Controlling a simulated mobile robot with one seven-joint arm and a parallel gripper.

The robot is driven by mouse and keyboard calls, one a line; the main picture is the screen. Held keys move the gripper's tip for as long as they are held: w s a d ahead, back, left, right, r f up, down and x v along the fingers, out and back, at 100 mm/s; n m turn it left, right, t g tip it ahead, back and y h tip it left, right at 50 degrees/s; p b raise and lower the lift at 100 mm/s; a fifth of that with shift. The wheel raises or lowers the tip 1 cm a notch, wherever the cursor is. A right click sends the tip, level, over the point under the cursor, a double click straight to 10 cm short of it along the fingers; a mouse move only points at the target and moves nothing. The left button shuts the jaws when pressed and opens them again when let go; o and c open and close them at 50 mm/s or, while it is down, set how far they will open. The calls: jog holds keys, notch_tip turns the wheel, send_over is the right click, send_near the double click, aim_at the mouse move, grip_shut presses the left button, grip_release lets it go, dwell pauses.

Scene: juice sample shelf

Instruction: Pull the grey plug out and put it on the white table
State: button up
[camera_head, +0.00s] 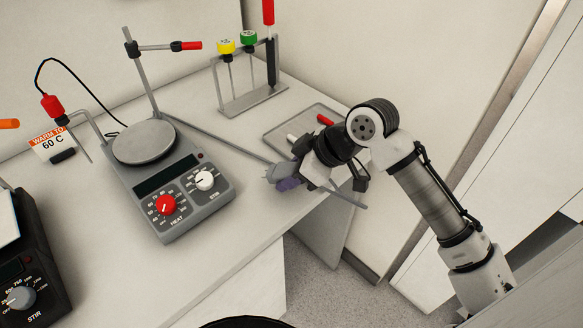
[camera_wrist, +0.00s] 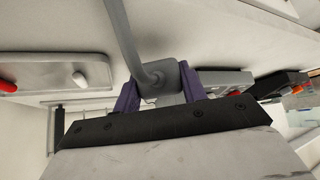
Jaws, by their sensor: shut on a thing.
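My gripper (camera_head: 284,180) is near the right front edge of the white table (camera_head: 245,215). Its purple fingers are shut on the grey plug (camera_head: 275,171). In the wrist view the grey plug (camera_wrist: 158,76) is a block between both fingers (camera_wrist: 160,92), with a thick grey cord (camera_wrist: 118,30) rising from it. In the head view a thin grey line, seemingly the cord (camera_head: 220,138), runs from behind the hotplate to the plug. No socket shows at the plug. I cannot tell whether the plug touches the table.
The grey hotplate (camera_head: 175,185) with a red knob stands left of my gripper. A grey tray (camera_head: 280,140) with a red and a white piece lies behind it. A rack (camera_head: 250,105) with yellow and green caps stands farther back. Bare table lies between hotplate and gripper.

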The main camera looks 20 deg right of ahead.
jog(key=shift+f, duration=0.45)
jog(key=o, duration=1.3)
jog(key=shift+c, duration=0.2)
jog(key=b+v, duration=0.2)
jog(key=v, duration=1.2)
